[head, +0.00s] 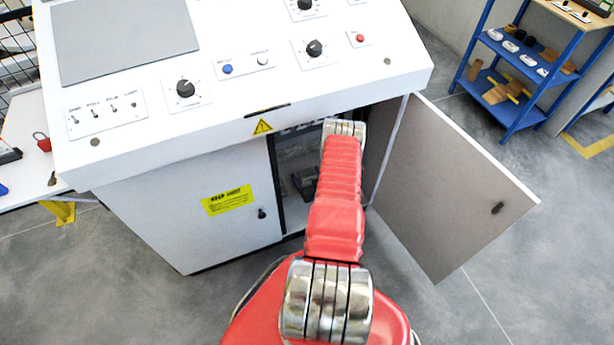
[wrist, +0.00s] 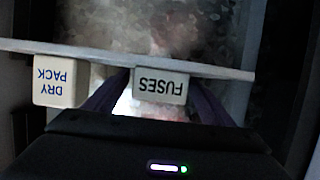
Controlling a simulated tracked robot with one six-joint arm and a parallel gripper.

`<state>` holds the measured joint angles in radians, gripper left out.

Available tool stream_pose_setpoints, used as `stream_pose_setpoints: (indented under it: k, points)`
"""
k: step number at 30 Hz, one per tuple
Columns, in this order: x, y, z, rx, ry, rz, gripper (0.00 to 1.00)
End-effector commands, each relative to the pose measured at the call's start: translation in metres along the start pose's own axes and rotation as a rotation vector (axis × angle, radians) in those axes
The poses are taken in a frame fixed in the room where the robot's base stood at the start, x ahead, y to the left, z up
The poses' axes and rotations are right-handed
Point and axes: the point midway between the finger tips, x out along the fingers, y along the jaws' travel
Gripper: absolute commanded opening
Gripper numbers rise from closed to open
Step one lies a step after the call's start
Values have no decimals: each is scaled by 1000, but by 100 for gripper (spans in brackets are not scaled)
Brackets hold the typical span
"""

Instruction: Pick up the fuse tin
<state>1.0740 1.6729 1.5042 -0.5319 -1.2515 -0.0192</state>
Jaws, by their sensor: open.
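The fuse tin (wrist: 161,87) is a small pale block with the label "FUSES", upside down in the wrist view. It is at the edge of a light shelf (wrist: 225,73). My gripper (wrist: 158,92) is open, with one dark finger on each side of the tin; I cannot tell whether either finger touches it. In the head view my arm reaches into the open cabinet under the console, and my gripper and the tin are hidden there.
A pale box labelled "DRY PACK" (wrist: 60,82) is close beside my left-hand finger in the wrist view. The white console (head: 190,150) overhangs the cabinet opening. Its grey door (head: 445,190) stands open on the right. A blue rack (head: 505,110) stands farther right.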

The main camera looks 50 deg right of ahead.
Motion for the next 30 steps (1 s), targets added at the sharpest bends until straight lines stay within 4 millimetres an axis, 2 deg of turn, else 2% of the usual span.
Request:
stream_pose_setpoints:
  k: [15, 30]
  points:
    - [0, 0, 0, 0, 0, 0, 76]
    - [0, 0, 0, 0, 0, 0, 41]
